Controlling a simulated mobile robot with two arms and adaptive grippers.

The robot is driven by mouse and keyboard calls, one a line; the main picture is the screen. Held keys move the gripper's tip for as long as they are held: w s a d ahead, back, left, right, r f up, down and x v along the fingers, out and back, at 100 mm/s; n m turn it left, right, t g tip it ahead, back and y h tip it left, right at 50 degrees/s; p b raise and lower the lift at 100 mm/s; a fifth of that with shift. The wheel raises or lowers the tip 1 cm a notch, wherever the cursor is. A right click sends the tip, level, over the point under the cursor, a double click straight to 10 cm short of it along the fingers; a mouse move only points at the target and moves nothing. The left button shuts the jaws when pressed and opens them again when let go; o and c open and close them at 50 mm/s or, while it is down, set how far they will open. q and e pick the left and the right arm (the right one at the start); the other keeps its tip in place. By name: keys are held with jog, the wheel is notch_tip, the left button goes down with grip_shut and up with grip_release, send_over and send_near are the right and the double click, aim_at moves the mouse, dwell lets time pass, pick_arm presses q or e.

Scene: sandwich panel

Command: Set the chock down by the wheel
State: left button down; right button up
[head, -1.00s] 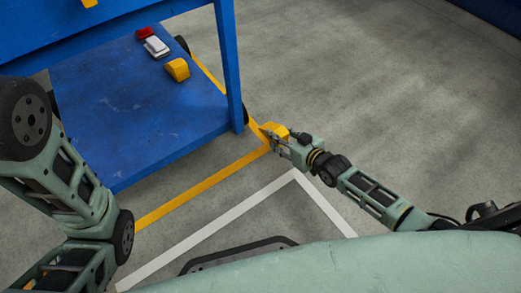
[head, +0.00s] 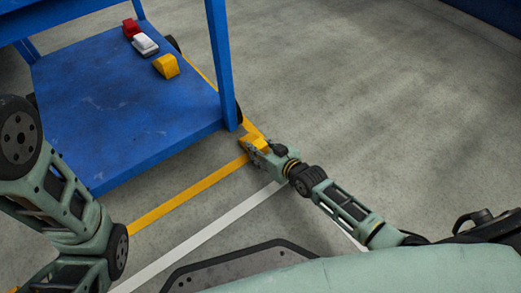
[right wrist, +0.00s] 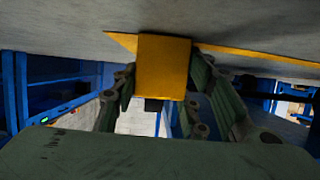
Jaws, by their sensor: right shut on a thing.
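A yellow chock (head: 254,137) is held in my right gripper (head: 256,148), close to the near-right wheel (head: 239,113) of the blue cart. The wheel is mostly hidden by the cart's post and lower shelf. In the right wrist view the chock (right wrist: 163,65) sits between the two fingers, with grey floor and a yellow line behind it. I cannot tell whether the chock touches the floor or the wheel. Part of my left arm shows at the left, but its gripper is out of view.
The cart's blue lower shelf (head: 110,110) carries another yellow block (head: 166,66), a white item (head: 145,44) and a red item (head: 131,28). A yellow line (head: 190,194) and a white line (head: 205,232) mark the floor. Open grey floor (head: 370,100) lies to the right.

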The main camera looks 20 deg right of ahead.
jog(key=shift+r, duration=0.1)
jog(key=o, duration=1)
jog(key=shift+f, duration=0.25)
jog(key=o, duration=0.5)
jog(key=shift+c, duration=0.2)
jog(key=shift+r, duration=0.1)
jog(key=shift+r, duration=0.25)
jog(key=p+v, duration=0.7)
jog(key=v, duration=0.4)
jog(key=shift+p, duration=0.3)
jog(key=shift+s+d, duration=0.15)
jog(key=shift+s, duration=0.35)
